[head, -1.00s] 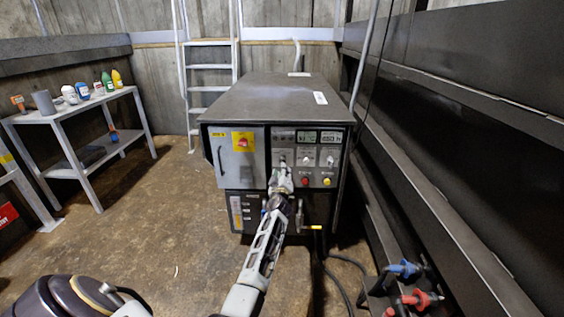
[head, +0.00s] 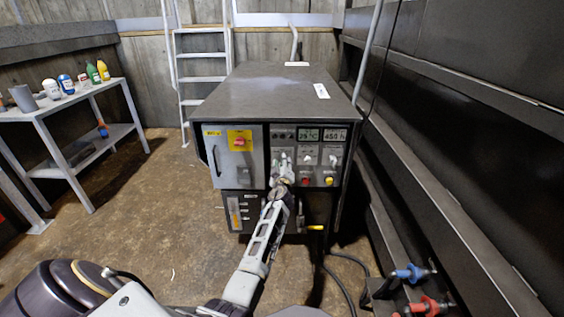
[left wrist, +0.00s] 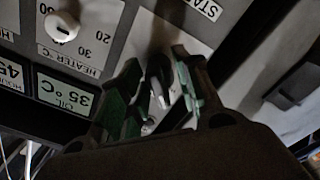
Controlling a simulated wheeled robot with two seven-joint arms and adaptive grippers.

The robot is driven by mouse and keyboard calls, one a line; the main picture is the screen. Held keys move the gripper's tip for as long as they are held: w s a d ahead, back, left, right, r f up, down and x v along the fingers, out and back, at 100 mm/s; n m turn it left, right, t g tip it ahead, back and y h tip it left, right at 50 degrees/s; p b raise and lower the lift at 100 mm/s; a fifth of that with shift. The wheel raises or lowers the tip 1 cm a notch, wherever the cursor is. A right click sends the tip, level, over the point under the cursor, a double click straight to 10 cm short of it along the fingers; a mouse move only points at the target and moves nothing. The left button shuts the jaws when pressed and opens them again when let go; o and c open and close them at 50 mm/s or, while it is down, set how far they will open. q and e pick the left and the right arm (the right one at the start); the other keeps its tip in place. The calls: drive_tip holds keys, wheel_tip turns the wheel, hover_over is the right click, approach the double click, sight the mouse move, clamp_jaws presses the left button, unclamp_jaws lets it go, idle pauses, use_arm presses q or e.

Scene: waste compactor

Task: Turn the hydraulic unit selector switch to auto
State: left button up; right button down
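The hydraulic unit (head: 285,95) is a dark cabinet with a control panel on its front. My left gripper (head: 283,166) is at the panel's left part, below the small dark indicators, and largely hides the control there. In the left wrist view, my left gripper (left wrist: 158,95) has its two fingers apart, on either side of a small pale and dark switch lever (left wrist: 156,92). I cannot tell whether the fingers touch it. The switch's setting and any auto mark are not readable. My right gripper is not in view.
A white heater knob (left wrist: 62,27) and oil temperature display (left wrist: 62,92) are beside the fingers. The panel also has a red button (head: 305,182) and yellow button (head: 328,181). A red-and-yellow switch (head: 240,142) is on the left door. A bottle-laden table (head: 75,106) stands left.

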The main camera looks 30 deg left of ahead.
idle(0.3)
use_arm(q)
drive_tip(key=c, duration=0.7)
